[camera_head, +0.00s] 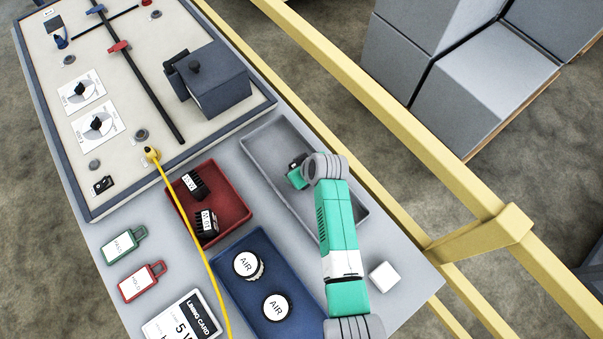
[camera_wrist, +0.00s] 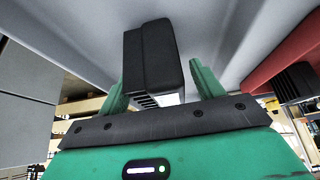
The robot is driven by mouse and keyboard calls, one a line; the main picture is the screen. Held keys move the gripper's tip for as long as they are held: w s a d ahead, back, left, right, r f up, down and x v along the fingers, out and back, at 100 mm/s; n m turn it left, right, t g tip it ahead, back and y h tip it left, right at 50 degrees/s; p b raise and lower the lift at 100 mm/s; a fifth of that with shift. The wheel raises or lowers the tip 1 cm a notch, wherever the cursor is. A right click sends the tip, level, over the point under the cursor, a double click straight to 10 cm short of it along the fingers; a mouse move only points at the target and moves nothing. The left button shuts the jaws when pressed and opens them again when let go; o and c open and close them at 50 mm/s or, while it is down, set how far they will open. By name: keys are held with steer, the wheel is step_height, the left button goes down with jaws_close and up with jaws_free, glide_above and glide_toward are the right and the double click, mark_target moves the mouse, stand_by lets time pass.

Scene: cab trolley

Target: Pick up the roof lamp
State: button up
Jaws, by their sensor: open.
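A dark block, which I take to be the roof lamp (camera_head: 299,159), is in the grey tray (camera_head: 263,147), mostly hidden by my gripper. In the wrist view a black block with a pale slotted edge (camera_wrist: 152,52) stands between my green fingers. My gripper (camera_head: 294,177) is down in the tray at the block. Its two fingers (camera_wrist: 163,82) are apart, one on each side of the block, with a visible gap on the right side. Whether the left finger touches it I cannot tell.
The red tray (camera_head: 235,185) holds two black blocks. The blue tray (camera_head: 232,304) holds two round AIR items. A white block (camera_head: 383,276) lies near the trolley's right edge. A yellow cable (camera_head: 193,240) crosses the left side. Yellow rails (camera_head: 400,120) run along the right.

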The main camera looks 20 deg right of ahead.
steer(key=shift+c, duration=0.5)
steer(key=c, duration=1.1)
steer(key=shift+r, duration=0.1)
steer(key=shift+r, duration=0.25)
step_height(320, 180, up, 4)
steer(key=shift+f+p, duration=0.25)
steer(key=shift+p, duration=0.45)
steer(key=s+a+p, duration=0.1)
steer(key=s, duration=0.4)
steer(key=s+a+p, duration=0.1)
steer(key=s+a, duration=0.1)
steer(key=s, duration=0.3)
steer(key=s+a+r, duration=0.1)
steer(key=s+a, duration=0.1)
steer(key=s, duration=0.3)
steer(key=shift+s+p, duration=0.1)
steer(key=shift+p, duration=0.3)
